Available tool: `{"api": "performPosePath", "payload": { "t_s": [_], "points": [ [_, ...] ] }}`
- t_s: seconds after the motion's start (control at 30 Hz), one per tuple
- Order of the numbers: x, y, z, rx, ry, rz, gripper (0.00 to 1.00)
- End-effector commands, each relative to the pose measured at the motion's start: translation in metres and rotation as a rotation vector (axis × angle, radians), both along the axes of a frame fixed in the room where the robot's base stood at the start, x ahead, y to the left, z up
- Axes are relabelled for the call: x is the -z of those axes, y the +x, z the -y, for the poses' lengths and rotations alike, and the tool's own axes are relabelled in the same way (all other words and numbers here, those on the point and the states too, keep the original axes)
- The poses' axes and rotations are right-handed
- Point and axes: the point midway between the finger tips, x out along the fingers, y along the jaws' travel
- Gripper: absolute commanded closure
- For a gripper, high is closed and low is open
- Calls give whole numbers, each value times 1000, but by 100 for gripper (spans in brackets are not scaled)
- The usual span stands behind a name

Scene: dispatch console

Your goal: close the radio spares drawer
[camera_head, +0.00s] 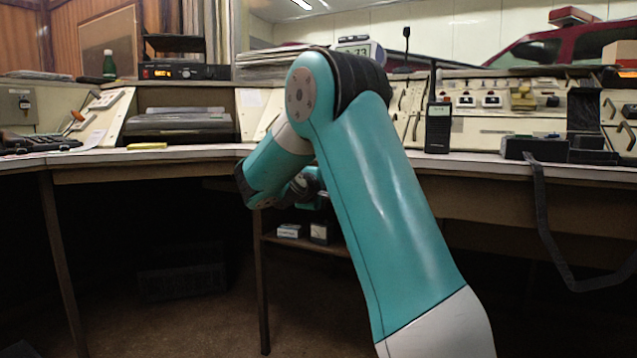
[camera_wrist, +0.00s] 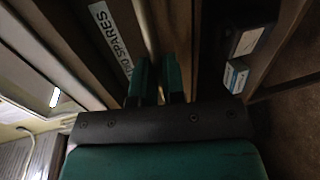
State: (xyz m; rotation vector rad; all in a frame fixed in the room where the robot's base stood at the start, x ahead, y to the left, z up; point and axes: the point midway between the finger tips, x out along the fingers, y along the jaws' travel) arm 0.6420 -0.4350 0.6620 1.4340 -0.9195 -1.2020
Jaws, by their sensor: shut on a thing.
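The radio spares drawer (camera_wrist: 88,62) shows a brown front in the wrist view, with a white label partly reading "SPARES". My gripper (camera_wrist: 160,76) is at this front, beside the end of the label. Its two dark green fingers are close together with a narrow gap. In the head view my arm hides the drawer front and the fingertips. I cannot tell how far out the drawer stands.
Under the desk (camera_head: 120,160), a low shelf (camera_head: 285,243) holds a small white box (camera_head: 289,231) and a dark box (camera_head: 320,234). A handheld radio (camera_head: 438,128) stands on the desk. A dark strap (camera_head: 545,225) hangs off the right side.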

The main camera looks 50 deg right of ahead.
Motion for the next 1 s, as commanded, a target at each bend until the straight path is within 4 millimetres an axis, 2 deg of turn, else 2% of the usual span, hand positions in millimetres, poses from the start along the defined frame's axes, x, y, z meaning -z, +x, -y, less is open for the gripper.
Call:
{"api": "performPosePath", "payload": {
  "t_s": [0.27, 0.3, 0.4, 0.77, 0.87, 1.0],
  "points": [
    [-1, 1, 6, -1, -4, 4, 100],
    [-1, 0, 6, -1, -4, 4, 85],
    [-1, 1, 5, -1, -4, 4, 64],
    [-3, 0, -2, -4, -2, 1, 64],
    [-7, -2, -16, -6, -1, 0, 64],
    [-15, -9, -46, -8, 0, -1, 64]
  ]
}}
